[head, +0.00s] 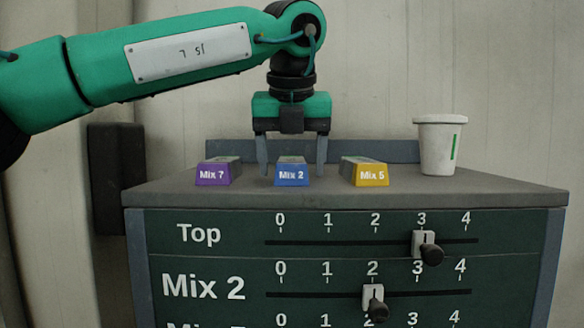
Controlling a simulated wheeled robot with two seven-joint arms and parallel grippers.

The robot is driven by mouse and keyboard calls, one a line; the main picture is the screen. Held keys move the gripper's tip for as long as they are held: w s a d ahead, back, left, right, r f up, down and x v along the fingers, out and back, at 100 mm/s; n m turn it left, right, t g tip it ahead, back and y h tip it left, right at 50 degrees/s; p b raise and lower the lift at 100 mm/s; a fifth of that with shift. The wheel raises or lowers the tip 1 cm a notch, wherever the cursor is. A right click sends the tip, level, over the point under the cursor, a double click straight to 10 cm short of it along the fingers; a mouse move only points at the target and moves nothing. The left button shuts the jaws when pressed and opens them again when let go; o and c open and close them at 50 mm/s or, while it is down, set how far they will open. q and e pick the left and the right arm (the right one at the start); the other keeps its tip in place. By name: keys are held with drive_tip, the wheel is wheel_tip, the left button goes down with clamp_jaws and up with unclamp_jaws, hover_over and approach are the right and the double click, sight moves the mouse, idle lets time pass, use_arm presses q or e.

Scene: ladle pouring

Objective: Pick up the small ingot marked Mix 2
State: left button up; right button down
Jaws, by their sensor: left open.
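The small blue ingot marked Mix 2 (291,175) sits on the grey cabinet top (480,190), between two other ingots. My left gripper (292,168) points straight down over it from above. Its two fingers are open and stand on either side of the blue ingot, one to the left and one to the right. The fingertips reach down to about the ingot's height. I cannot tell whether they touch it or stand a little behind its front face. My right gripper is not in view.
A purple ingot marked Mix 7 (212,174) is to the left and a yellow one marked Mix 5 (368,174) to the right. A white cup (440,146) stands at the right. A raised ledge (380,151) runs along the back. Sliders (425,243) are on the front.

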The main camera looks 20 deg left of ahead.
use_arm(q)
drive_tip(key=shift+r, duration=0.1)
drive_tip(key=c, duration=1.4)
